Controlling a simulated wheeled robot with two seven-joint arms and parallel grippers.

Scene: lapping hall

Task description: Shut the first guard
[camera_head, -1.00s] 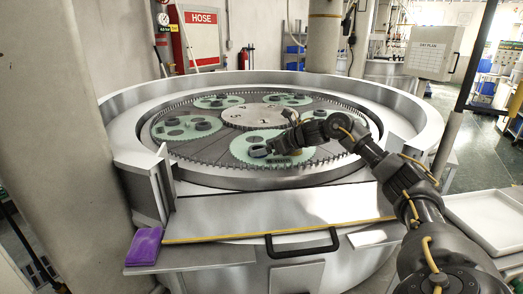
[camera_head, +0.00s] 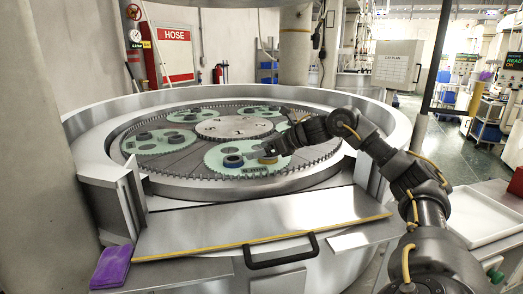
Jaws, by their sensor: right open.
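The guard (camera_head: 255,225) looks like a flat metal panel with a yellow front edge, lying lowered across the front of the round lapping machine. A black handle (camera_head: 282,250) sits just below its front edge. My right gripper (camera_head: 272,150) is open above the front green carrier (camera_head: 215,165), beside a blue-topped ring (camera_head: 233,161) and over a brass-coloured ring (camera_head: 268,160). It is well behind the panel and not touching it. Whether it touches the brass ring I cannot tell. My left gripper is out of view.
The machine's high metal rim (camera_head: 95,130) curves round the toothed plate. Upright metal plates stand at the panel's left (camera_head: 125,200) and right ends. A purple pad (camera_head: 111,268) lies at the front left. A white tray (camera_head: 480,218) is at the right.

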